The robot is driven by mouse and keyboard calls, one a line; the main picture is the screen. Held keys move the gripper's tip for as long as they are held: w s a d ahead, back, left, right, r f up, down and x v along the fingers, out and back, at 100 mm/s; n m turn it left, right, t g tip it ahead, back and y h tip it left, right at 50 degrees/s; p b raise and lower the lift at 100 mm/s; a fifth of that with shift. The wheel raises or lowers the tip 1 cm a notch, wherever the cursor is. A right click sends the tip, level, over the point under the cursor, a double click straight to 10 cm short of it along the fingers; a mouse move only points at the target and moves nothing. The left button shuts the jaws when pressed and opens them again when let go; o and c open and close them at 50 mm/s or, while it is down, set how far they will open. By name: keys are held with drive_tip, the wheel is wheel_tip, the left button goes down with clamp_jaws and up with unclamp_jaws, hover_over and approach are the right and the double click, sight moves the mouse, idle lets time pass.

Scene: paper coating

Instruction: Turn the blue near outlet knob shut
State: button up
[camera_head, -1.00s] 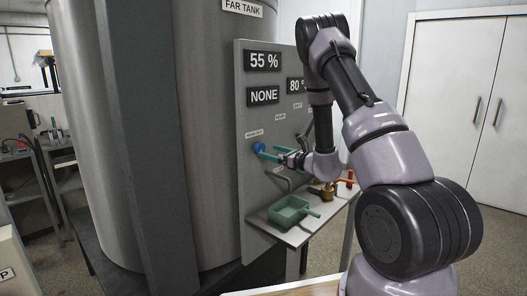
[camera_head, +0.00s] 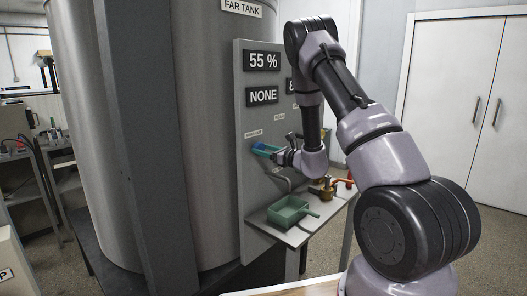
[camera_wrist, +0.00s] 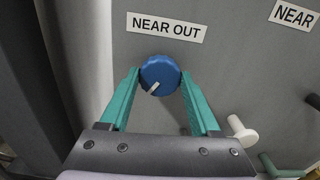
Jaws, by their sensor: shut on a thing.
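The blue round knob (camera_wrist: 160,70) sits on the grey panel under the "NEAR OUT" label (camera_wrist: 166,28) in the wrist view. Its white pointer mark points to the lower left. My gripper (camera_wrist: 160,77) has its two teal fingers on either side of the knob, shut on its left and right edges. In the head view my gripper (camera_head: 273,152) is at the panel, and the fingers cover much of the knob.
Displays on the panel read "55 %" (camera_head: 262,61) and "NONE" (camera_head: 263,96); another is mostly hidden behind my arm. A pale peg-like handle (camera_wrist: 241,130) projects right of the fingers.

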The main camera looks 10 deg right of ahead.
drive_tip(key=m, duration=0.3)
drive_tip(key=shift+d+m, duration=0.1)
drive_tip(key=shift+m, duration=0.3)
drive_tip(key=m, duration=0.3)
drive_tip(key=shift+m, duration=0.3)
drive_tip(key=m, duration=0.3)
drive_tip(key=shift+f+m, duration=0.1)
drive_tip(key=shift+m, duration=0.3)
drive_tip(key=m, duration=0.3)
drive_tip(key=shift+f+m, duration=0.1)
drive_tip(key=shift+m, duration=7.7)
